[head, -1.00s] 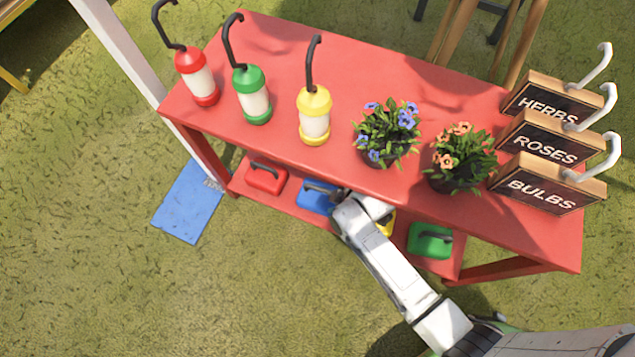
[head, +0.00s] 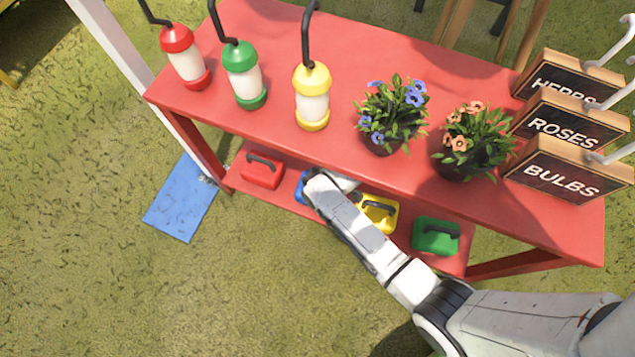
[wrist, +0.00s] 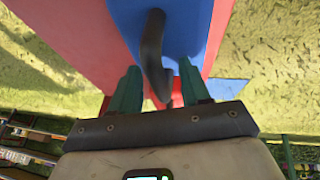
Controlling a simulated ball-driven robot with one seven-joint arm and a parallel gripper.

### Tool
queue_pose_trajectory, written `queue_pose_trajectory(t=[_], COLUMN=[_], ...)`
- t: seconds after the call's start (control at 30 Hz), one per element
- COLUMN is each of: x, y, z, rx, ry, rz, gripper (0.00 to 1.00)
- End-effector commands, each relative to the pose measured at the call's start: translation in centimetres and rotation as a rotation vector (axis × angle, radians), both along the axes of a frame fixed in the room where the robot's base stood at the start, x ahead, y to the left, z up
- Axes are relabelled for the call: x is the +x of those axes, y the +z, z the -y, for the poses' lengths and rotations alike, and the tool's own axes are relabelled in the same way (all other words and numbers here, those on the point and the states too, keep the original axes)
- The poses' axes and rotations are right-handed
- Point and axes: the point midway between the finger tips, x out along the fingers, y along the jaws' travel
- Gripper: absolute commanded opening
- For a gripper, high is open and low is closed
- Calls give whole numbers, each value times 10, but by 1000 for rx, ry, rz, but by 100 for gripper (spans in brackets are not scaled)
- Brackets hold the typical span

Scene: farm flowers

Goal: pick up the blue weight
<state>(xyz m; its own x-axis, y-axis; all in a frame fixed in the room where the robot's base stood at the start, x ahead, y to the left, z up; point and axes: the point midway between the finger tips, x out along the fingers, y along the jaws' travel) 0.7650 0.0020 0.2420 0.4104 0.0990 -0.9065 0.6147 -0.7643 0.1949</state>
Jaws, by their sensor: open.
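The blue weight (head: 299,187) is on the lower shelf (head: 284,203) of the red table, mostly hidden behind my arm in the head view. In the wrist view the blue weight (wrist: 203,22) fills the top middle, with its dark curved handle (wrist: 151,45) toward me. My gripper (wrist: 160,72) is open, its two green fingers on either side of the handle in the picture. I cannot tell whether either finger touches it. In the head view the fingers are hidden by my arm and the tabletop.
A red weight (head: 262,170) sits left of the blue one; a yellow weight (head: 378,215) and a green weight (head: 436,236) sit right. The tabletop (head: 283,40) overhangs the shelf and holds lanterns, two flower pots and signs. Open grass lies in front.

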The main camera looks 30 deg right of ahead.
Motion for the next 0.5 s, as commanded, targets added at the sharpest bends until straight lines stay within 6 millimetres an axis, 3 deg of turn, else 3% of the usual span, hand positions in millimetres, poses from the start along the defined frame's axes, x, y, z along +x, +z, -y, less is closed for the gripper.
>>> queue_pose_trajectory(t=[0.17, 0.5], x=[0, 0], y=[1, 1], z=[0, 0], rx=[0, 1], ry=[0, 0], rz=[0, 1], gripper=[46, 14])
